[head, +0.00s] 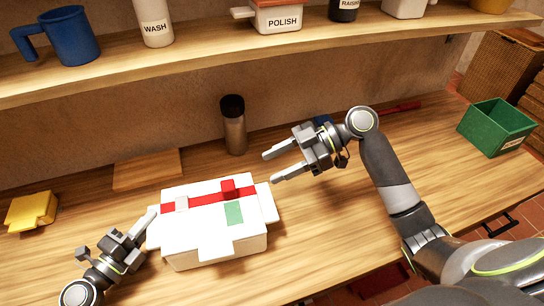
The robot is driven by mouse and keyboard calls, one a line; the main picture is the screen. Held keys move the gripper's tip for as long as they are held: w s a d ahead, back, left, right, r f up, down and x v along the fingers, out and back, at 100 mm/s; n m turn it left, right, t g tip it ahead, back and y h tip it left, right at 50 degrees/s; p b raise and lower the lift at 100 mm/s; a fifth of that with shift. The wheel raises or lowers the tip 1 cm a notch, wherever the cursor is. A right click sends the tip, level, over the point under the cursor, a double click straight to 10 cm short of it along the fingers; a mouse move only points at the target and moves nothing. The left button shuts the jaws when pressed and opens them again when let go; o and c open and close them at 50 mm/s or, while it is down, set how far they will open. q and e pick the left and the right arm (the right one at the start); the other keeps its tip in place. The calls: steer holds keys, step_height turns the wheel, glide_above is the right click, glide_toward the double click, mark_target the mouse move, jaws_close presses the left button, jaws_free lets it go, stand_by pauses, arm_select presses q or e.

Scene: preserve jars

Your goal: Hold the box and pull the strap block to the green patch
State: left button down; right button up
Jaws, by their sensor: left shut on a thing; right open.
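The white box (190,240) stands on the wooden counter, with tabs sticking out at its sides and front. A red strap (203,197) runs across its top. A raised red strap block (228,189) sits on the strap right of the middle, and a small white block (181,204) sits on it further left. The green patch (234,213) lies on the top, just in front of the red block. My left gripper (147,223) is shut on the box's left side tab. My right gripper (272,167) is open and empty, above and right of the box's back edge.
A dark-capped bottle (234,128) and a wooden board (147,169) stand behind the box. A yellow object (31,210) is at far left, a green bin (497,127) at far right. A shelf (200,57) with containers hangs above.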

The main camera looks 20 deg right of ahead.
arm_select(q)
steer(key=c, duration=1.4)
jaws_free()
steer(key=shift+f, duration=0.3)
steer(key=shift+r, duration=0.1)
steer(key=v, duration=1.2)
steer(key=shift+r, duration=0.1)
